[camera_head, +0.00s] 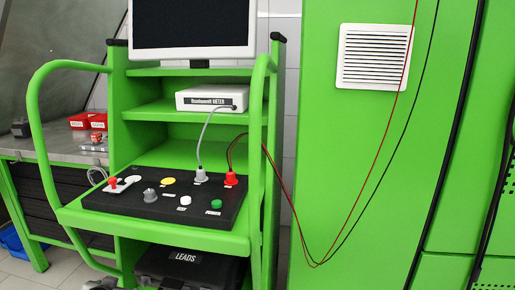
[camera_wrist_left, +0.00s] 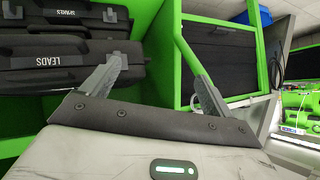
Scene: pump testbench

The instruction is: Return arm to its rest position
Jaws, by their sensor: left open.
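My left gripper (camera_wrist_left: 158,80) shows in the left wrist view, its two dark grey fingers spread apart with nothing between them. It is in front of the green bench's lower part, where a black case marked LEADS (camera_wrist_left: 62,60) lies to the left of the fingers. In the head view a small grey shape at the bottom left edge may be part of my left arm; too little shows to tell. My right gripper is in neither view.
The green test bench (camera_head: 195,238) has side rails and a black control panel (camera_head: 150,215) with knobs and plugged leads. A white meter (camera_head: 212,98) and monitor (camera_head: 193,25) stand above. The LEADS case (camera_head: 185,266) is on the lower shelf. Red and black cables hang at right.

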